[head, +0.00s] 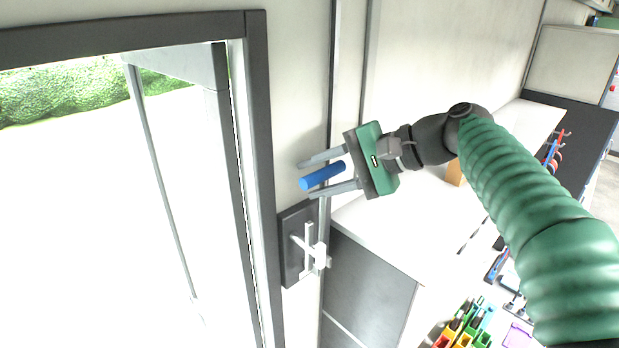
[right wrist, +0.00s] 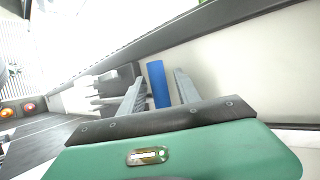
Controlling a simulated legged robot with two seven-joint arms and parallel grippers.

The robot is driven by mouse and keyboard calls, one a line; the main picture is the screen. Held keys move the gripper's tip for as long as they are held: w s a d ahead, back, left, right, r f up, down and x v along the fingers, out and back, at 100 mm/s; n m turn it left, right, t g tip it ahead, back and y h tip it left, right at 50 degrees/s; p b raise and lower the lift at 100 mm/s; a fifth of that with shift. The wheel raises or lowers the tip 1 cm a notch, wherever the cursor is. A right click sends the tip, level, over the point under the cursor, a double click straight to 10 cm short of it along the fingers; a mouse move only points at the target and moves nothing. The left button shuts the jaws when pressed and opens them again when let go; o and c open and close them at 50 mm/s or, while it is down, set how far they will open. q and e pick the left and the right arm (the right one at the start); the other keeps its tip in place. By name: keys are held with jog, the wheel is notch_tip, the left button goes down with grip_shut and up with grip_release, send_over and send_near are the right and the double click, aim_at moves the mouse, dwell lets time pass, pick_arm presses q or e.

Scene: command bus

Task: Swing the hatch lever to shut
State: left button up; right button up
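A blue bar (head: 322,176), which looks like the grip of the hatch lever, stands out near the pale wall beside the dark door frame. What it is fixed to cannot be made out. My right gripper (head: 307,180) is open, with one grey finger above the bar and one below it. In the right wrist view the blue bar (right wrist: 158,85) lies between the two fingers, with a gap showing on each side. My left gripper is not in view.
A dark plate with a pale handle (head: 306,247) sits below the gripper by the dark door frame (head: 262,130). A white-topped grey cabinet (head: 368,275) stands below right. Coloured bins (head: 465,325) and tools lie at lower right.

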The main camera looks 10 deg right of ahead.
jog(key=shift+w+d+f, duration=0.15)
jog(key=shift+d, duration=0.15)
